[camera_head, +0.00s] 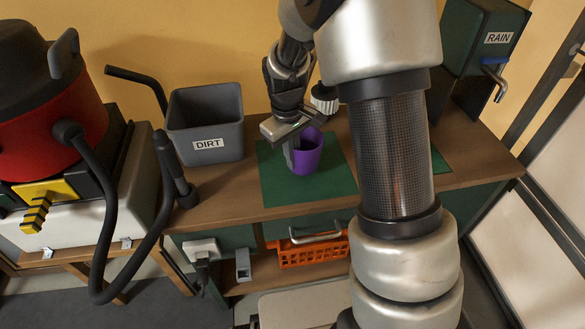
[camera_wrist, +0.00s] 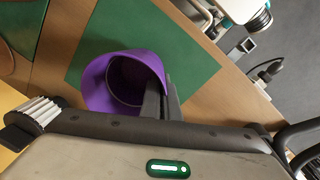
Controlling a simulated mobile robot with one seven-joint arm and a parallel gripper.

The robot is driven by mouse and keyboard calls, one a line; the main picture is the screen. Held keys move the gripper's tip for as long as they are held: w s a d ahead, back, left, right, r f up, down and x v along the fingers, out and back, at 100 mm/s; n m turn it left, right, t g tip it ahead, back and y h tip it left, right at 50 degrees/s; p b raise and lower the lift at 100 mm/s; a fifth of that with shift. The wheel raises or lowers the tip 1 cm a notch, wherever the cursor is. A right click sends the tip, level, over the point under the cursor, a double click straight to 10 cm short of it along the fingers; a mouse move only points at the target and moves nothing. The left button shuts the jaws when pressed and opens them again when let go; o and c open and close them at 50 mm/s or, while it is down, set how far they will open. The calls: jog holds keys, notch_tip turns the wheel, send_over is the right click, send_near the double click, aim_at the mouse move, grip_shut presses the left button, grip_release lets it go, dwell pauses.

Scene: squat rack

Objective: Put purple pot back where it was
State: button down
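The purple pot (camera_head: 309,154) is upright over the green mat (camera_head: 335,182) on the wooden bench; I cannot tell whether its base touches the mat. In the wrist view the purple pot (camera_wrist: 112,86) shows its open mouth and looks empty. My gripper (camera_head: 290,152) is at the pot's rim, on its left side in the head view. In the wrist view the fingers (camera_wrist: 164,98) are close together, with the pot wall between them, one inside and one outside. The green mat (camera_wrist: 190,52) extends around the pot there.
A grey bin labelled DIRT (camera_head: 206,112) stands left of the pot. A red vacuum (camera_head: 45,110) with a black hose is at far left. A dark green RAIN tank (camera_head: 482,45) with a tap is at back right. An orange basket (camera_head: 310,252) sits on the shelf below.

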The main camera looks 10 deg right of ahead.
jog(key=shift+f, duration=1.65)
jog(key=shift+f+b, duration=0.2)
jog(key=shift+b, duration=0.2)
jog(key=c, duration=2)
grip_release()
